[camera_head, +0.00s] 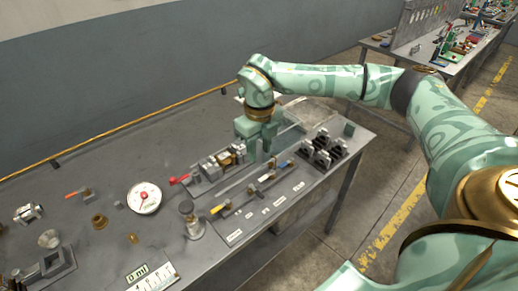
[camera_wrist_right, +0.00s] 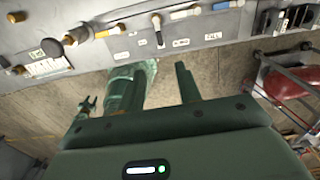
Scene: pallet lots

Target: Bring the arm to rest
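My right arm reaches in from the right in the head view, over the grey workbench (camera_head: 110,185). Its green gripper (camera_head: 261,150) points down above the bench near the tool rows. In the right wrist view, the two fingers of this gripper (camera_wrist_right: 160,88) stand apart with nothing between them. Floor shows between and beyond the fingers there, and the labelled bench edge runs across the top. My left gripper cannot be made out in either view.
A second bench (camera_head: 428,62) stands at the back right. Floor with yellow markings (camera_head: 385,240) lies beside the bench.

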